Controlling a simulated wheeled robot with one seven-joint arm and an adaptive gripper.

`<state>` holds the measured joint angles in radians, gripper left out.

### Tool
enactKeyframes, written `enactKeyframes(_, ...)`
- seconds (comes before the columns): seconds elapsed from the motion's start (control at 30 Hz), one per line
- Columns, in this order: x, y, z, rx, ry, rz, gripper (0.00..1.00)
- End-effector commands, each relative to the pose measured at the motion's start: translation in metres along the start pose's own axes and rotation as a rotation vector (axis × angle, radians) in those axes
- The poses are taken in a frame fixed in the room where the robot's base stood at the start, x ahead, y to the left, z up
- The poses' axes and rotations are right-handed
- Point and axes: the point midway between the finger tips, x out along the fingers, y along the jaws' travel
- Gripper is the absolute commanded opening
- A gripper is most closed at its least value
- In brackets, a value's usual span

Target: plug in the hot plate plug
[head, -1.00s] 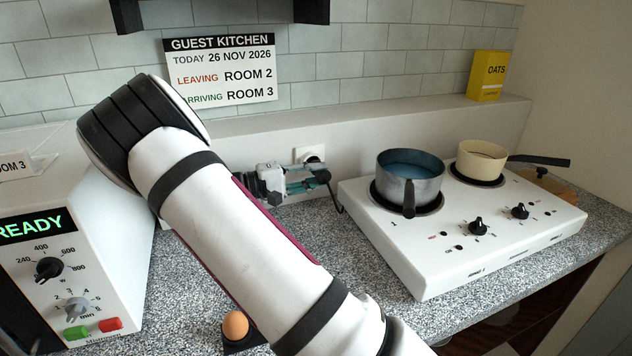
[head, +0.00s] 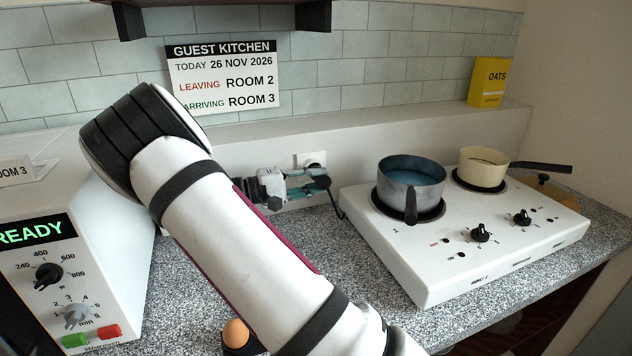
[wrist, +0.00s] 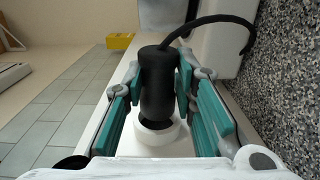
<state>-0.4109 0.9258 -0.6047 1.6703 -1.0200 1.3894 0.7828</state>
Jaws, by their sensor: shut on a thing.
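The hot plate plug (wrist: 157,85) is a black cylinder between the two teal finger pads of my gripper (wrist: 160,98) in the wrist view. My gripper is shut on it. Its black cord (wrist: 215,20) curves away from its far end. A white ring (wrist: 160,136) with a dark inside lies at the plug's near end; I cannot tell whether the plug is seated in it. In the head view my gripper (head: 302,184) is in front of the white wall socket (head: 308,158), which it partly hides. The white hot plate (head: 440,265) stands to the right.
A blue-filled pot (head: 410,182) and a cream pan (head: 482,168) stand on the hot plate. A white microwave (head: 110,250) is at left. An egg (head: 236,333) sits near my arm at the front. A yellow oats box (head: 489,82) stands on the ledge.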

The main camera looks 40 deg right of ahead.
Motion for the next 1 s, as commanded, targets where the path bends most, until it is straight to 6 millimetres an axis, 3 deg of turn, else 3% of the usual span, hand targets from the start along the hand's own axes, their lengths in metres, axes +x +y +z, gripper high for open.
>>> enactKeyframes(1.0, 0.0004, -0.0003, -0.0082, 0.001, -0.001, 0.000, 0.00)
